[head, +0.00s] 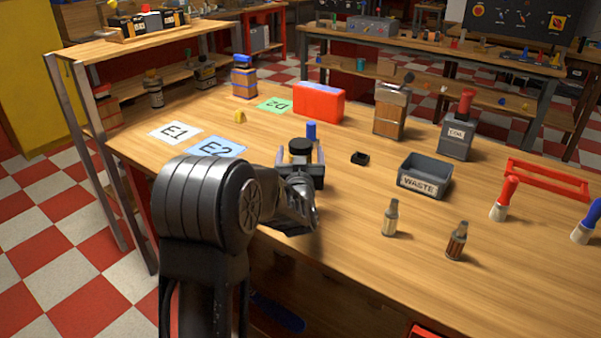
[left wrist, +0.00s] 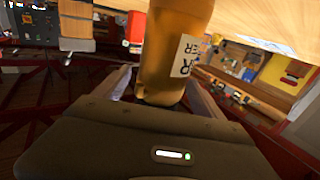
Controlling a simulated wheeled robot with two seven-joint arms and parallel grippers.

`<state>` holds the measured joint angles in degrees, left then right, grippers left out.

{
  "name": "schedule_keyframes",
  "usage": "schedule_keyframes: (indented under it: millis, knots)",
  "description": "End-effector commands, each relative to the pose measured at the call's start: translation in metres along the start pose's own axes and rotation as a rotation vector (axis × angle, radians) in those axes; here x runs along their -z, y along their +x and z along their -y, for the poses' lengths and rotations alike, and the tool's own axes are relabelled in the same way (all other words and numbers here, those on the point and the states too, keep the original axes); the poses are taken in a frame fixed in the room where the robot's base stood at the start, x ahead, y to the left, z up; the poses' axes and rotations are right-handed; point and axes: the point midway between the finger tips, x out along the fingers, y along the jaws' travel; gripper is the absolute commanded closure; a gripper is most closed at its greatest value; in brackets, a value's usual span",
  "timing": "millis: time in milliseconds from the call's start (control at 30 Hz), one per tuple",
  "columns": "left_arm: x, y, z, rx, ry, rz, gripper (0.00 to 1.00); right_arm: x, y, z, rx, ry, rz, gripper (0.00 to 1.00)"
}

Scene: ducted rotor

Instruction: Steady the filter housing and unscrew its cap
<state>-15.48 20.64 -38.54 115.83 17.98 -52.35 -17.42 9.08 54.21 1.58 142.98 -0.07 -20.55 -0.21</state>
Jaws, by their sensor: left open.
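The filter housing is an amber cylinder with a white label in the left wrist view (left wrist: 178,45), where it appears upside down and the label is partly cut off. In the head view its black cap (head: 300,146) shows above a narrow strip of yellowish body; the rest is hidden by my gripper. My left gripper (head: 301,162) is open, with one finger on either side of the housing. In the left wrist view its fingers (left wrist: 162,88) flank the housing; whether they touch it I cannot tell. My right gripper is in neither view.
A blue-topped item (head: 311,130) stands just behind the housing. A small black part (head: 360,158) and the grey WASTE bin (head: 424,178) are to the right. E1 (head: 174,131) and E2 (head: 216,147) mats lie left.

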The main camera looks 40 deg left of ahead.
Motion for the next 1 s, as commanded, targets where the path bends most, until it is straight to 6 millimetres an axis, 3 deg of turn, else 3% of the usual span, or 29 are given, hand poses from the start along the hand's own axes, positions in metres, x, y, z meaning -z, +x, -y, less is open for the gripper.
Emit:
schedule_keyframes:
  millis: [367, 1000]
  knots:
    - [-0.0001, -0.0003, -0.0002, 0.0, 0.0, 0.0, 0.22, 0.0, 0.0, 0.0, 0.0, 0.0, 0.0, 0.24]
    - [-0.0001, -0.0004, -0.0002, 0.0, 0.0, 0.0, 0.74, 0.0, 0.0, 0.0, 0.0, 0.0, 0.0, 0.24]
